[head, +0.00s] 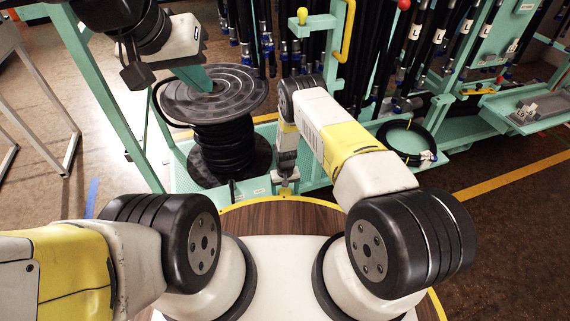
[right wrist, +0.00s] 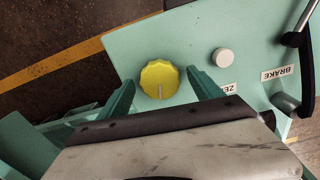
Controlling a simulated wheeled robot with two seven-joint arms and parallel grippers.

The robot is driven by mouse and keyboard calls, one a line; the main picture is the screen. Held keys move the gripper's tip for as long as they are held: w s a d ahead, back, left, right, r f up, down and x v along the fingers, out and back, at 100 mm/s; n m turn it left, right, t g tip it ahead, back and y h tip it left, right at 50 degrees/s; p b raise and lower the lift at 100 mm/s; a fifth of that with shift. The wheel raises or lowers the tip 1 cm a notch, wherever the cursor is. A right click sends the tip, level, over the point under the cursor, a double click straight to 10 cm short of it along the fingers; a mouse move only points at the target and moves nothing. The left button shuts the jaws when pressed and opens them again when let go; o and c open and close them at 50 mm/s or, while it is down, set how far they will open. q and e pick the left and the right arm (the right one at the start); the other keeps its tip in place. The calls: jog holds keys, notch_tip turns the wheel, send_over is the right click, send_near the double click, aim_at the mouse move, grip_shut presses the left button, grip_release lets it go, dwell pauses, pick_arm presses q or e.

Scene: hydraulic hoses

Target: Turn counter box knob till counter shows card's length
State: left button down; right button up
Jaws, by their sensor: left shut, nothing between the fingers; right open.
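The yellow ribbed knob (right wrist: 160,78) sits on a teal panel (right wrist: 190,35) of the counter box in the right wrist view. A pale pointer line on it points toward the bottom of the picture. My right gripper (right wrist: 161,88) is open, with one teal finger on each side of the knob; I cannot tell whether they touch it. In the head view my right gripper (head: 287,187) points down beyond the wooden round top, and the knob is hidden there. My left gripper (head: 197,78) is shut and empty over the hose spool. No counter digits or length card can be read.
The panel also has a white button (right wrist: 223,57), a BRAKE label (right wrist: 279,73) and a black lever (right wrist: 296,40). A spool (head: 222,135) of black hose stands left of my right gripper. Hanging hoses (head: 375,50) and a coiled hose (head: 408,142) are on the teal rack.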

jog(key=c, duration=1.4)
jog(key=shift+o, duration=0.2)
jog(key=shift+n, duration=0.4)
jog(key=shift+n, duration=2.6)
jog(key=o, duration=1.4)
jog(key=shift+c, duration=0.2)
